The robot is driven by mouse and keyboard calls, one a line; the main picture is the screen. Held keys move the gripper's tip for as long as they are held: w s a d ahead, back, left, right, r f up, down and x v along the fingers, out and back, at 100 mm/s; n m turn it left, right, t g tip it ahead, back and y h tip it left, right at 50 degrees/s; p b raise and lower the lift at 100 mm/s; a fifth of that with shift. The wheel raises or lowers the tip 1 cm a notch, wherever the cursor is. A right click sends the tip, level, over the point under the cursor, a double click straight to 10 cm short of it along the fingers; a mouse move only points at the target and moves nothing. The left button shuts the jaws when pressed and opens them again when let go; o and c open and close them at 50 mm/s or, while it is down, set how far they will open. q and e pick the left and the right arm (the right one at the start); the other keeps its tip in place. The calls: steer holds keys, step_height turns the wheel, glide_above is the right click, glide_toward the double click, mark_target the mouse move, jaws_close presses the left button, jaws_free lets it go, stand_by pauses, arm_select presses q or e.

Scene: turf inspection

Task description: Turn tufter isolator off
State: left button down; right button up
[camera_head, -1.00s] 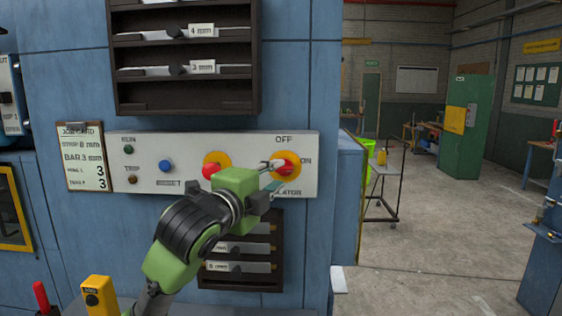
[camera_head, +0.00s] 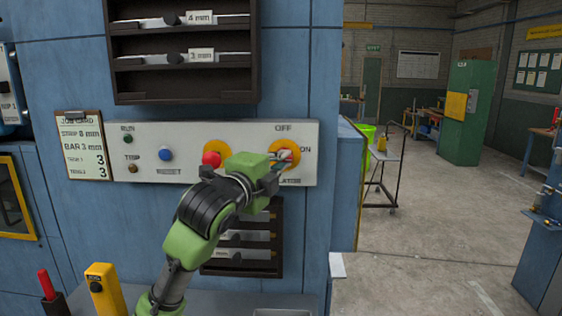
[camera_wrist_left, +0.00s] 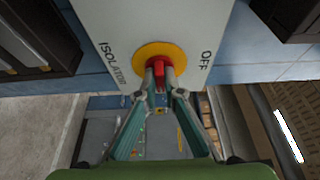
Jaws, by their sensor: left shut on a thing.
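The isolator is a red handle (camera_wrist_left: 159,70) on a yellow disc (camera_head: 276,148), at the right end of a pale control panel (camera_head: 190,136). OFF is printed above it, ON to its right, and ISOLATOR below, partly covered by my arm. My left gripper (camera_head: 283,159) reaches it from the lower left. In the left wrist view, its two fingers (camera_wrist_left: 160,84) are shut on the handle. The handle lies across the line between OFF and ISOLATOR, along the ON direction. The ON label is hidden there. My right gripper is not in view.
A red button (camera_head: 211,159) on a yellow disc is close to my left forearm, with a blue button (camera_head: 166,154) farther left. Dark racks stand above (camera_head: 183,83) and below the panel. A job card (camera_head: 84,145) hangs at left. Open floor lies at right.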

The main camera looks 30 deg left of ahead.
arm_select(q)
steer(key=shift+f, duration=0.1)
steer(key=n+b, duration=0.1)
steer(key=n+t+b, duration=0.1)
steer(key=n+b, duration=0.1)
steer(key=n, duration=0.1)
steer(key=shift+f+t+y, duration=0.3)
steer(key=n+y+b, duration=0.1)
steer(key=n, duration=0.1)
steer(key=n+y+b, duration=0.1)
steer(key=n, duration=0.2)
steer(key=shift+w+d+f+t+b, duration=0.1)
steer(key=shift+t+b, duration=0.25)
steer(key=shift+t, duration=0.05)
steer(key=n+y+b, duration=0.1)
steer(key=n, duration=0.2)
steer(key=n+y+b, duration=0.2)
steer(key=n, duration=0.2)
steer(key=shift+w+d+f+n, duration=0.1)
steer(key=shift+d+n, duration=0.05)
steer(key=shift+n, duration=0.15)
steer(key=shift+n+g+y+b, duration=0.25)
steer(key=shift+n+y+b, duration=0.2)
steer(key=shift+n+y, duration=0.65)
steer(key=shift+n+g+y+b, duration=0.25)
steer(key=shift+n+y+b, duration=0.2)
steer(key=shift+n, duration=1.55)
steer(key=c, duration=2.2)
jaws_free()
steer(key=shift+o, duration=0.2)
